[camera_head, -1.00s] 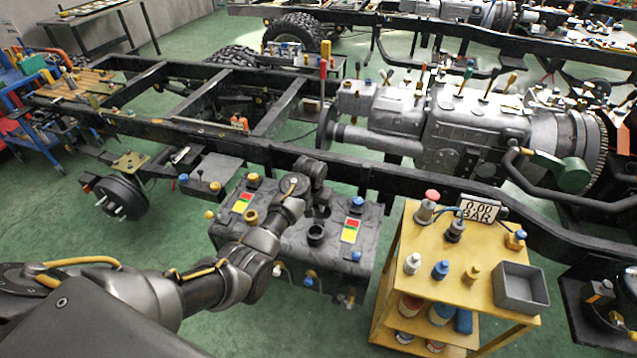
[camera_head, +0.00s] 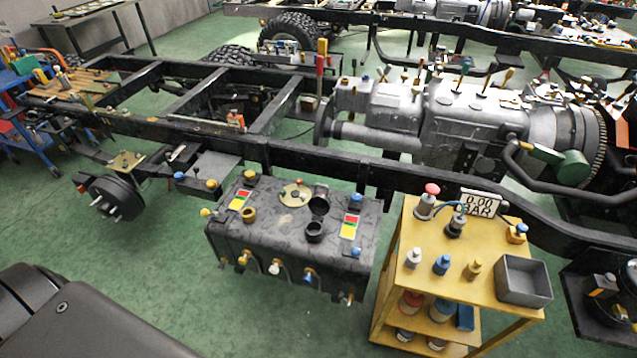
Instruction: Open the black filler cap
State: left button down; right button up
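The dark tank (camera_head: 275,230) hangs beside the near frame rail. On its top, right of centre, is a black filler neck (camera_head: 315,232) with a dark round opening. A black round cap (camera_head: 319,203) stands raised just behind the neck, apart from the opening; it looks hinged open, but the hinge is too small to tell. Neither gripper is in view. Only a dark part of my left arm shows at the lower left, well away from the tank.
A yellow cart (camera_head: 420,290) with small bottles, a gauge (camera_head: 481,203) and a grey bin (camera_head: 523,281) stands right of the tank. The chassis rail (camera_head: 300,160) runs behind it. Green floor is free in front of the tank.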

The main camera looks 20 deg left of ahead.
aim_at(320, 204)
jog(key=k, duration=0.45)
jog(key=u, duration=1.65)
jog(key=i, duration=1.1)
jog(key=z, duration=1.25)
